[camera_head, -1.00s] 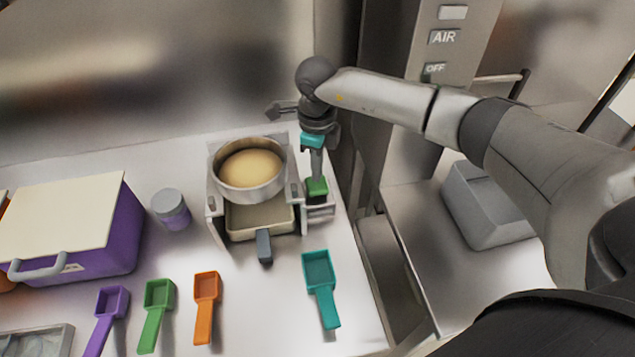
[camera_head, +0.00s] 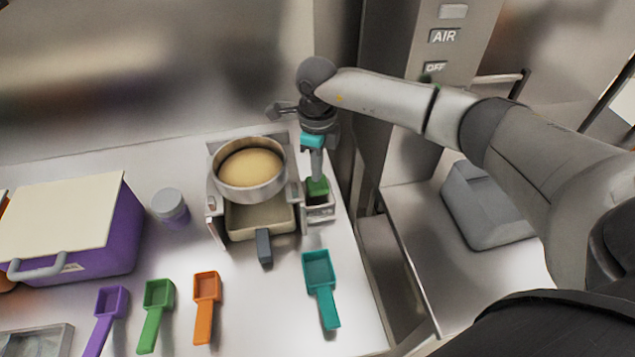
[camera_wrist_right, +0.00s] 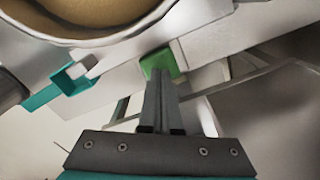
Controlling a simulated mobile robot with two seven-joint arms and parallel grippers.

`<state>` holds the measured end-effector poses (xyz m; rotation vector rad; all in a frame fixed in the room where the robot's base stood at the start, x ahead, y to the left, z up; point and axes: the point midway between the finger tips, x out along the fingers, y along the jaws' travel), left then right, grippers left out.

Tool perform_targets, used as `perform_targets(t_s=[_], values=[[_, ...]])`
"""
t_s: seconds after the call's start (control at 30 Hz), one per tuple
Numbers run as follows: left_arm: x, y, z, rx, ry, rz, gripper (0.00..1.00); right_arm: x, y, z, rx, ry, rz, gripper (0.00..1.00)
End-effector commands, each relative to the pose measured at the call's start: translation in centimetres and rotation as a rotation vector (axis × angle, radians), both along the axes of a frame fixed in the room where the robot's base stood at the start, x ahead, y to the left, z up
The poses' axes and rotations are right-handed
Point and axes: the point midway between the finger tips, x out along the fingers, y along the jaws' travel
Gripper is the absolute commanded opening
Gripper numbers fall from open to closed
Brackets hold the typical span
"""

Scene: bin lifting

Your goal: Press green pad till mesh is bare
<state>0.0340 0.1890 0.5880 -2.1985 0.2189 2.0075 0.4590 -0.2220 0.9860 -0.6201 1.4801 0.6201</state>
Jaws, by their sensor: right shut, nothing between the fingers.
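The green pad (camera_head: 317,186) sits on the right side of a sieve machine, above a small box-like part (camera_head: 320,207). My right gripper (camera_head: 316,176) is shut and points down, its fingertips at the pad's top. In the right wrist view the shut fingers (camera_wrist_right: 160,85) reach the green pad (camera_wrist_right: 159,63), seemingly touching it. A round sieve pan (camera_head: 249,169) on the machine holds a tan heap of powder (camera_head: 251,167). No mesh shows; the powder covers the pan's floor. My left gripper is out of view.
A drawer-like tray (camera_head: 260,219) with a dark handle sits under the pan. A teal scoop (camera_head: 321,285), orange scoop (camera_head: 206,300), green scoop (camera_head: 157,310) and purple scoop (camera_head: 108,315) lie in front. A lidded jar (camera_head: 171,207) and purple bin (camera_head: 112,235) stand left. A grey bin (camera_head: 487,210) is at right.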

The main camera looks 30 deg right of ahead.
Motion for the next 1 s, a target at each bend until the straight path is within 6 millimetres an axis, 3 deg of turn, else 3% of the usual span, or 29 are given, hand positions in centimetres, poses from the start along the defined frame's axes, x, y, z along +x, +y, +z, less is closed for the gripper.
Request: perform_targets(t_s=[0.5,1.0], values=[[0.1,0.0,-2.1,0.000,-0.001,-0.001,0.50,0.0,0.0,-2.6,0.000,0.001,0.000,0.00],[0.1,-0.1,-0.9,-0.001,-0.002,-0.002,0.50,0.0,0.0,-1.1,0.000,0.001,0.001,0.00]])
